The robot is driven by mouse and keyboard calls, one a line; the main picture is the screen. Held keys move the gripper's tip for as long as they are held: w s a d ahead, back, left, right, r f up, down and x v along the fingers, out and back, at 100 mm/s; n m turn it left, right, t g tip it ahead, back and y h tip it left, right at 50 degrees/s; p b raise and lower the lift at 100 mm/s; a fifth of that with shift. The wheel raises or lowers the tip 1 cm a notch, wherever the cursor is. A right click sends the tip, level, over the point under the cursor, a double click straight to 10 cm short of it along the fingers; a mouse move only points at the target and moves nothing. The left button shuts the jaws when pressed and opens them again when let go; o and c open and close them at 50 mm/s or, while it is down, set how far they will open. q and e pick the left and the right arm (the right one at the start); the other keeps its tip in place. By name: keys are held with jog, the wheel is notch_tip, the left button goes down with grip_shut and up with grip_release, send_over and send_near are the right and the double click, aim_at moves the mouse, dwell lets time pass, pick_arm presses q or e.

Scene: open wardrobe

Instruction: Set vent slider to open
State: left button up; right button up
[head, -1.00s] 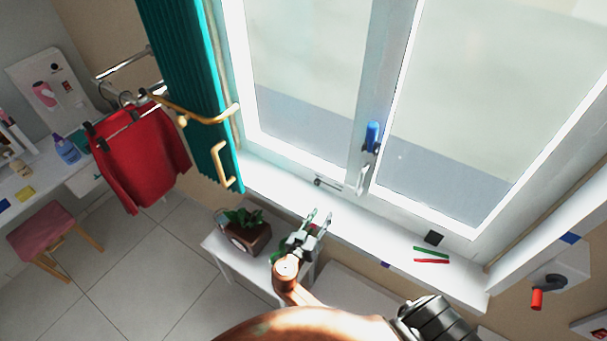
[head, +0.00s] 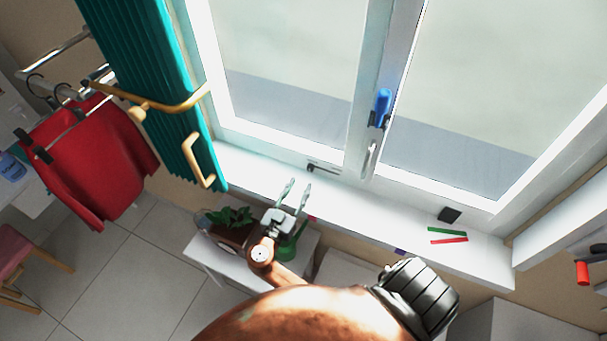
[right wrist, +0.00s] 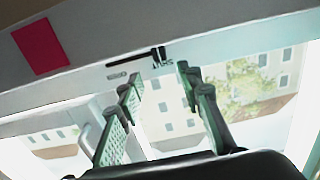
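The vent slider (head: 323,169) is a small dark bar on the white lower window frame in the head view. In the right wrist view the vent slider (right wrist: 136,57) is a thin black bar with a raised end at the right, beside upside-down lettering that reads SHUT. A small faint mark sits below its left part. My right gripper (head: 299,185) is open and empty, just in front of and below the slider, apart from it. In the right wrist view its two green-padded fingers (right wrist: 158,78) point toward the slider. My left gripper is not in view.
The sill (head: 370,212) holds a green stick (head: 446,232), a red stick (head: 449,240) and a black block (head: 449,215). A potted plant (head: 231,217) stands on a low white table.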

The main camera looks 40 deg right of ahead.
aim_at(310, 170)
jog(key=shift+w+f, duration=0.1)
jog(key=shift+f, duration=0.35)
jog(key=shift+w+d, duration=0.15)
jog(key=shift+d, duration=0.15)
jog(key=p+x, duration=0.1)
jog(key=x, duration=0.5)
jog(key=shift+r, duration=0.15)
jog(key=shift+w+d+p, duration=0.25)
jog(key=shift+d+p, duration=0.05)
jog(key=shift+d, duration=0.25)
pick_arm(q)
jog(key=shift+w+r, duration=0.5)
pick_arm(e)
jog(key=shift+c, duration=0.6)
grip_shut()
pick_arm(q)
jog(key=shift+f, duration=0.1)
